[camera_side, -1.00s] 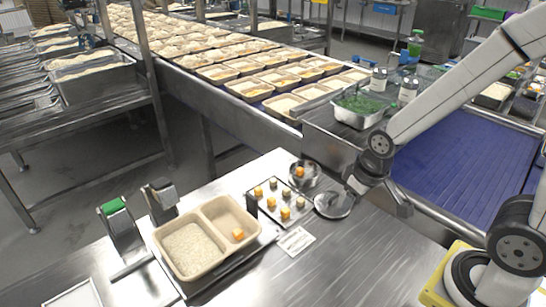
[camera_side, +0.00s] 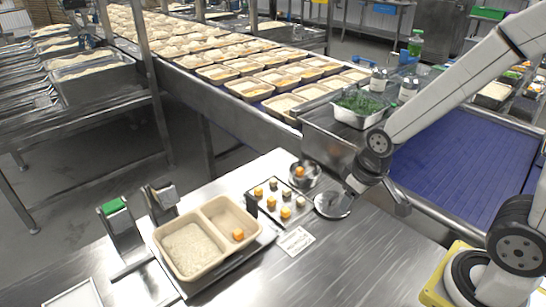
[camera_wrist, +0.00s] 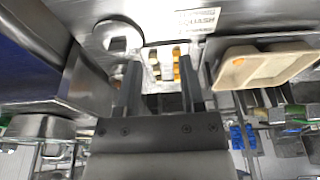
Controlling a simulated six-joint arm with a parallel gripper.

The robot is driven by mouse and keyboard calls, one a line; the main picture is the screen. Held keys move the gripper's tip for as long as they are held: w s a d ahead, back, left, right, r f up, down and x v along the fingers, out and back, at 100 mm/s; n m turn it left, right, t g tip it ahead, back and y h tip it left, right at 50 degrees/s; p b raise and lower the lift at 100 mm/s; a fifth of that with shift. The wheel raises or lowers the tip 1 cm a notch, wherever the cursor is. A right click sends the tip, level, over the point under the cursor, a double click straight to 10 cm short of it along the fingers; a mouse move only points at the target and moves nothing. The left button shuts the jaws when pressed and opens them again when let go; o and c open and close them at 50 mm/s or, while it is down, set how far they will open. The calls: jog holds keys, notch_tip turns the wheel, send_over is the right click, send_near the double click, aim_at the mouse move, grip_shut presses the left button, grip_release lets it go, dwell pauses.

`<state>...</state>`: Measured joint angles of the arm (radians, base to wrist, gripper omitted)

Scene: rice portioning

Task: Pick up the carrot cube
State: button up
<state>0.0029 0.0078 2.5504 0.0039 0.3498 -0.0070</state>
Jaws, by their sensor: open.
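Several small cubes, some orange and some pale or brown, lie on a small tray (camera_side: 249,185). One orange cube (camera_side: 285,213) is at its front; the orange cubes look alike, so I cannot tell which is carrot. Another orange cube (camera_side: 300,171) is in a steel bowl (camera_side: 316,181), and one (camera_side: 238,235) is in the small compartment of a beige two-part container (camera_side: 160,237). My gripper (camera_side: 355,186) is up and to the right of the tray in the side view. In the wrist view my gripper (camera_wrist: 160,75) is open and empty, with the cubes visible beyond its fingers.
A round steel disc (camera_side: 333,204) lies right of the tray. A white label card (camera_side: 296,241) is in front; it reads "SQUASH" in the wrist view. Rice fills the container's larger compartment. The conveyor (camera_side: 465,160) is behind.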

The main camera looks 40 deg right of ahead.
jog(key=w+d+f, duration=0.1)
jog(key=w+d, duration=0.1)
jog(key=w, duration=0.4)
jog(key=w+d+f, duration=0.1)
jog(key=w+d, duration=0.2)
jog(key=w, duration=0.4)
jog(key=t, duration=0.2)
send_near(300, 169)
jog(key=f, duration=0.1)
jog(key=shift+w+d+f, duration=0.1)
jog(key=shift+w+f, duration=0.05)
jog(key=shift+w, duration=0.15)
jog(key=shift+x, duration=1.3)
jog(key=shift+x, duration=2.55)
grip_shut()
